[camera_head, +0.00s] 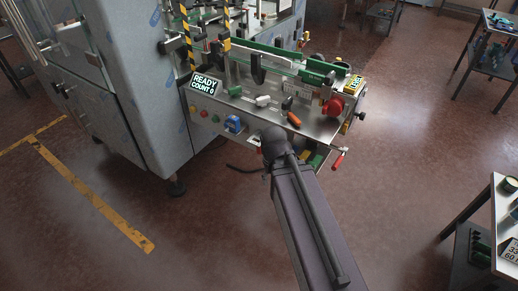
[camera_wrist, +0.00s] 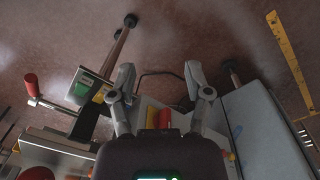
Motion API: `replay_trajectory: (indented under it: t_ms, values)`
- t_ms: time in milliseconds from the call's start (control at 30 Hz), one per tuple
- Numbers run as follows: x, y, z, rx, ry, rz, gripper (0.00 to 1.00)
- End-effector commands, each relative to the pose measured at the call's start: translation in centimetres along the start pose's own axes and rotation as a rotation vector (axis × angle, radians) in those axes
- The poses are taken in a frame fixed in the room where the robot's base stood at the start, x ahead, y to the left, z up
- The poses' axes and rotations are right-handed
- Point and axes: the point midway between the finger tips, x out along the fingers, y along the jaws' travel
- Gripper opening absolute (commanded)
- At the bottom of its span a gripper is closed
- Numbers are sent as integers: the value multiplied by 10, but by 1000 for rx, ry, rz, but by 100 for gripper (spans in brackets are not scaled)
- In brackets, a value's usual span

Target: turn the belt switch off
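The machine's front panel (camera_head: 270,122) carries several controls, and I cannot tell for sure which is the belt switch. A blue control (camera_head: 232,124) sits on the panel's front, right of small red and green buttons (camera_head: 204,114). A large red knob (camera_head: 334,106) is at the panel's right end. My gripper (camera_wrist: 159,72) is open and empty in the wrist view, its two fingers spread wide. In the head view my arm ends just in front of the panel, right of the blue control, and hides the fingers.
An orange-handled tool (camera_head: 294,119) and a white piece (camera_head: 263,101) lie on the panel top. A red-tipped lever (camera_head: 338,160) sticks out below right. A grey cabinet (camera_head: 135,80) stands left. Open floor lies in front.

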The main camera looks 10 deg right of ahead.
Motion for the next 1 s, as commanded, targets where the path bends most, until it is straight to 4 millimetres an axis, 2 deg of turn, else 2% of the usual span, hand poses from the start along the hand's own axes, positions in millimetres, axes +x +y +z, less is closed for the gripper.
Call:
replay_trajectory:
  t_ms: [33, 300, 500, 767, 1000]
  values:
    - [10, 0, -3, 13, 7, 21, 69]
    - [48, 8, -27, 158, 100, 212, 69]
    - [71, 12, -50, 279, 227, 365, 69]
    - [92, 9, -81, 413, 441, 520, 69]
    - [103, -4, -109, 512, 680, 614, 69]
